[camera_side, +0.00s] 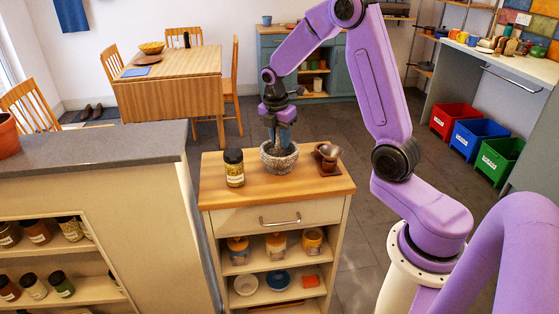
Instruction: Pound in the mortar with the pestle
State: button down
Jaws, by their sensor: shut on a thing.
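The grey speckled stone mortar (279,158) stands upright on the wooden top of a small cabinet. My gripper (280,122) is directly above the mortar, pointing down. It is shut on the pestle (281,139), whose visible part is dark and upright between the fingers. The pestle's lower end is hidden behind the mortar's rim, so I cannot tell whether it touches the bottom. The inside of the mortar is mostly hidden.
A lidded jar (234,168) stands close left of the mortar. The cabinet's wooden top (240,194) is clear in front. A grey counter (90,152) lies left.

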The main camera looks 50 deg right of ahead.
jog(key=shift+r, duration=0.9)
jog(key=shift+r, duration=0.15)
jog(key=shift+f, duration=1.65)
jog(key=shift+r, duration=1.5)
jog(key=shift+r, duration=0.1)
jog(key=shift+f, duration=1.65)
jog(key=shift+r, duration=0.1)
